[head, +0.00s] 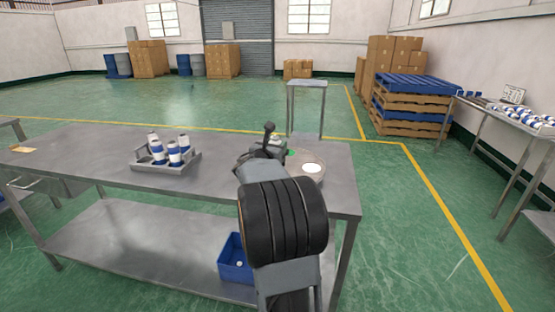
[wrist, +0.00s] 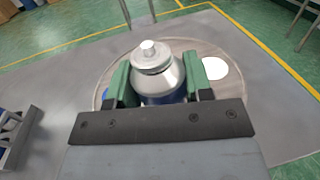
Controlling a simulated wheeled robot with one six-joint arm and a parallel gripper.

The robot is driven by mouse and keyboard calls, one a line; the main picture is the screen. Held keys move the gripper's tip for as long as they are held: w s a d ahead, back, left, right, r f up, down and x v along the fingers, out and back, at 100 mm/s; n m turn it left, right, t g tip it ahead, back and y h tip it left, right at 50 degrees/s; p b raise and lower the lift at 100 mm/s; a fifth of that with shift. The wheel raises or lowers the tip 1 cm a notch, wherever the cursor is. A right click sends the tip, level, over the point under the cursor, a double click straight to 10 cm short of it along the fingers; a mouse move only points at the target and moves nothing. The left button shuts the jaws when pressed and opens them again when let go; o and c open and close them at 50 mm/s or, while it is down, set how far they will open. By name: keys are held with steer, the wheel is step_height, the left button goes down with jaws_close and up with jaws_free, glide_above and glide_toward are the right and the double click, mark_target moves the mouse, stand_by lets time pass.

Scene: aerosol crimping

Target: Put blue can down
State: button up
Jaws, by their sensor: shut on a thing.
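My gripper (wrist: 157,78) is shut on the can (wrist: 160,75), with a green finger on each side. The can has a silver shoulder and a valve on top, and a strip of its blue body shows low between the fingers. It looks upright over the round plate (wrist: 203,50) on the table. I cannot tell whether its base touches the plate. The plate has a white disc (wrist: 215,68) right of the can and a blue patch partly hidden at left.
A grey tray (head: 180,166) with several blue-and-white cans stands left on the metal table (head: 90,150). A blue bin (head: 232,262) is on the lower shelf. A side table (head: 520,119) at right holds more cans. The table between tray and left end is mostly clear.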

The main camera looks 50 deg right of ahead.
steer(key=f, duration=0.1)
steer(key=d+f, duration=0.1)
steer(key=f, duration=0.1)
steer(key=shift+f+b, duration=0.25)
steer(key=shift+b, duration=0.15)
steer(key=shift+a+f, duration=0.1)
steer(key=shift+f, duration=0.2)
steer(key=shift+f, duration=0.15)
steer(key=o, duration=1)
steer(key=shift+s, duration=0.1)
